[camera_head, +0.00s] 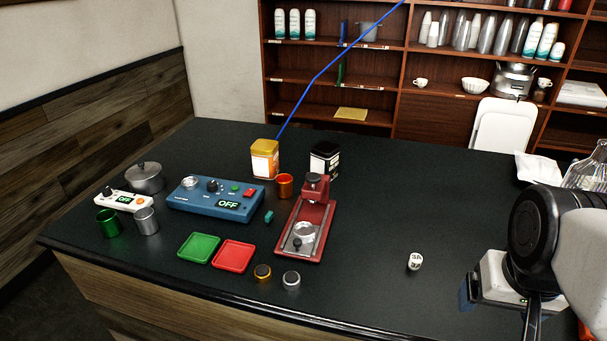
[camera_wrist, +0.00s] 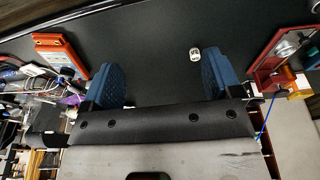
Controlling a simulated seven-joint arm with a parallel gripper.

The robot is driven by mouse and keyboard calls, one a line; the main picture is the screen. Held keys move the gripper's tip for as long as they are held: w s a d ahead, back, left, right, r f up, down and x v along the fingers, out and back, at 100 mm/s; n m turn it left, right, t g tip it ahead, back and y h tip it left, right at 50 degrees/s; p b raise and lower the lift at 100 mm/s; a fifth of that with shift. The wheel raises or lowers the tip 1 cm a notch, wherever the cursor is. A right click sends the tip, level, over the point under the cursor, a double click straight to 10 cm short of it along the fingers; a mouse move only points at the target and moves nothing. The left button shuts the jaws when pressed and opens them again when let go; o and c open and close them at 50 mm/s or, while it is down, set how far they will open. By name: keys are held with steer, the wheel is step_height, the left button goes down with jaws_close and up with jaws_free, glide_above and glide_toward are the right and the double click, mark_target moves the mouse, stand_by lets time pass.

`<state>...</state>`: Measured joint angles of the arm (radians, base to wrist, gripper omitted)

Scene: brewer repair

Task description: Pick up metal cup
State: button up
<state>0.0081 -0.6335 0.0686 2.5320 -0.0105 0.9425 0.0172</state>
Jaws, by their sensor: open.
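The metal cup (camera_head: 147,221) is silver and stands upright on the left part of the black table, just right of a green cup (camera_head: 108,223) in the head view. I cannot make it out in the wrist view. My gripper (camera_head: 498,305) is at the right front of the table, far to the right of the metal cup. In the wrist view my gripper (camera_wrist: 160,78) has its two blue fingers wide apart, with nothing between them.
Near the metal cup are a white scale (camera_head: 126,201), a lidded pot (camera_head: 145,178), a blue control box (camera_head: 215,195) and a green tray (camera_head: 199,248). A red press (camera_head: 307,220) stands mid-table. A small white block (camera_head: 415,261) lies between press and gripper, with bare table around it.

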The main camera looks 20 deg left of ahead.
steer(key=w+v, duration=0.1)
steer(key=v, duration=0.4)
steer(key=w+a+r+m, duration=0.2)
steer(key=w+a+r, duration=0.15)
steer(key=w, duration=0.35)
steer(key=w+a+r+m, duration=0.3)
steer(key=w+a, duration=0.1)
steer(key=w, duration=0.4)
steer(key=m+g, duration=0.3)
steer(key=m, duration=0.9)
glide_above(284, 187)
steer(key=w, duration=0.3)
step_height(284, 187, down, 6)
step_height(284, 187, down, 16)
steer(key=shift+s+a, duration=0.2)
steer(key=shift+a, duration=0.2)
steer(key=shift+f, duration=1.2)
